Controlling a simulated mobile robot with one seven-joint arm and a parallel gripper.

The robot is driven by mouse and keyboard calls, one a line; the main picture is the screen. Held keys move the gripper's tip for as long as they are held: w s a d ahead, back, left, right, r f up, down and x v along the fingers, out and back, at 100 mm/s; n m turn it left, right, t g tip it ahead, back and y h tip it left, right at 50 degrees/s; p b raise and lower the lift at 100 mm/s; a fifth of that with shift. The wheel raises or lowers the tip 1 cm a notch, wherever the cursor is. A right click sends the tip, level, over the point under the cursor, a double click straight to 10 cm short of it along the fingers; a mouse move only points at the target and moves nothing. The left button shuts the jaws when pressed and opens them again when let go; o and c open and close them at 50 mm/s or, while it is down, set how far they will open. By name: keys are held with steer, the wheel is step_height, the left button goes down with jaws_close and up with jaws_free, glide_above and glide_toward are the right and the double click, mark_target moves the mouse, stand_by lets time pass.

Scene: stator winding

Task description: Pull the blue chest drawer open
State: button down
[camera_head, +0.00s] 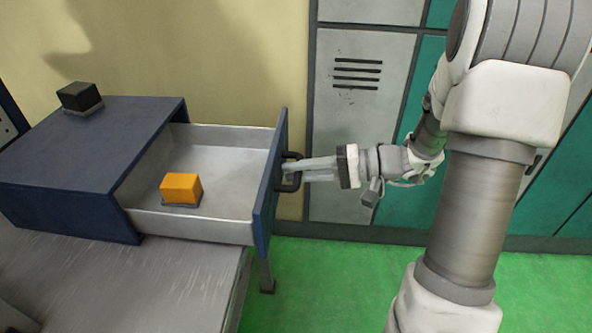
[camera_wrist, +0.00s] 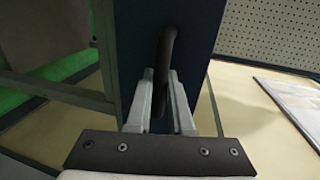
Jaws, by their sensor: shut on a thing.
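The blue chest (camera_head: 85,160) stands on a grey table at the left in the head view. Its drawer (camera_head: 195,222) is pulled well out to the right, showing a light grey inside. The drawer's blue front (camera_head: 265,205) carries a dark handle (camera_head: 293,172). My gripper (camera_head: 290,172) is shut on the handle, reaching it from the right. In the wrist view the two light fingers (camera_wrist: 162,95) stand on either side of the dark handle (camera_wrist: 168,50), in front of the blue drawer front (camera_wrist: 200,40). An orange block (camera_head: 181,187) on a grey base sits inside the drawer.
A black block (camera_head: 80,95) on a grey base stands on top of the chest. The grey table (camera_head: 160,280) lies below the drawer. Grey and teal lockers (camera_head: 355,125) stand behind my arm. Green floor (camera_head: 335,280) is clear right of the table.

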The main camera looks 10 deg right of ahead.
steer(key=c, duration=0.8)
jaws_free()
steer(key=p+v, duration=0.2)
steer(key=v, duration=1.5)
steer(key=shift+s+d, duration=0.15)
steer(key=shift+s, duration=0.05)
steer(key=shift+r, duration=0.1)
